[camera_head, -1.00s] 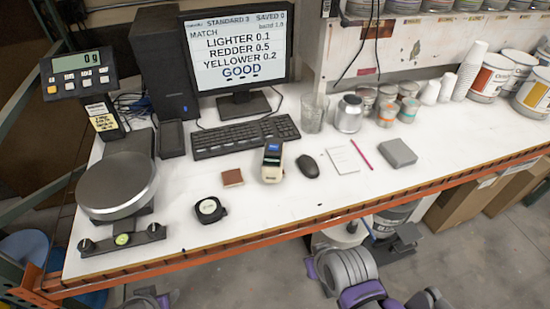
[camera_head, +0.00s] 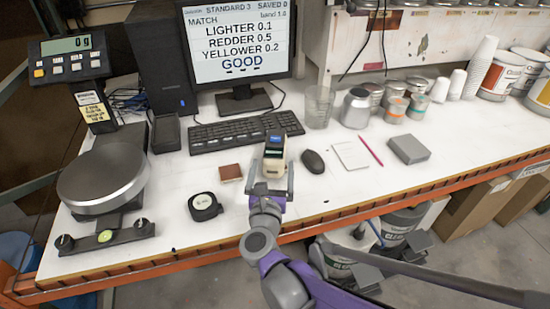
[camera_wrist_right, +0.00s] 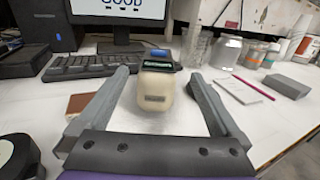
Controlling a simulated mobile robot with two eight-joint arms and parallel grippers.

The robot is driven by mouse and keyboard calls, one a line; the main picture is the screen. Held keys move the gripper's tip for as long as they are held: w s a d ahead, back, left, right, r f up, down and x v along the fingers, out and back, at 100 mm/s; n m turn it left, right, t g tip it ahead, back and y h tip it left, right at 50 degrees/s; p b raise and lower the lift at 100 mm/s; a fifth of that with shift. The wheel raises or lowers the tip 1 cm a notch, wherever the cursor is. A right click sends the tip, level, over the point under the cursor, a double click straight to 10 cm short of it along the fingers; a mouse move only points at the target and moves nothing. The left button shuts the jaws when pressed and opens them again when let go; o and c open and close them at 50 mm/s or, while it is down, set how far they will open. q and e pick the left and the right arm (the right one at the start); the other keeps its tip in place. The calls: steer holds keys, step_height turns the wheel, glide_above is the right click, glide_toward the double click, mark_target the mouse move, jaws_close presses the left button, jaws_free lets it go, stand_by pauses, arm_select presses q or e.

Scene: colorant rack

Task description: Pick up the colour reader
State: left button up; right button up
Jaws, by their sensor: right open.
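The colour reader (camera_head: 274,153) is a small cream device with a dark top and blue screen, standing on the white bench in front of the keyboard. In the right wrist view the colour reader (camera_wrist_right: 157,90) stands between the two fingers, with a gap on each side. My right gripper (camera_head: 272,174) is open and reaches in from the front edge of the bench, its fingers on either side of the reader's near end. In the right wrist view the gripper (camera_wrist_right: 157,95) holds nothing. My left gripper is not in view.
A black mouse (camera_head: 313,161) lies close to the right of the reader. A brown square (camera_head: 230,172) and a round tape measure (camera_head: 205,206) lie to the left. The keyboard (camera_head: 246,131) is behind. A notepad (camera_head: 350,155), pink pen (camera_head: 371,150) and grey box (camera_head: 408,149) lie further right.

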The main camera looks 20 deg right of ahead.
mark_target(275, 143)
steer(key=x, duration=1.1)
steer(key=shift+a+f, duration=0.1)
steer(key=shift+a, duration=0.05)
steer(key=shift+s, duration=0.1)
jaws_close()
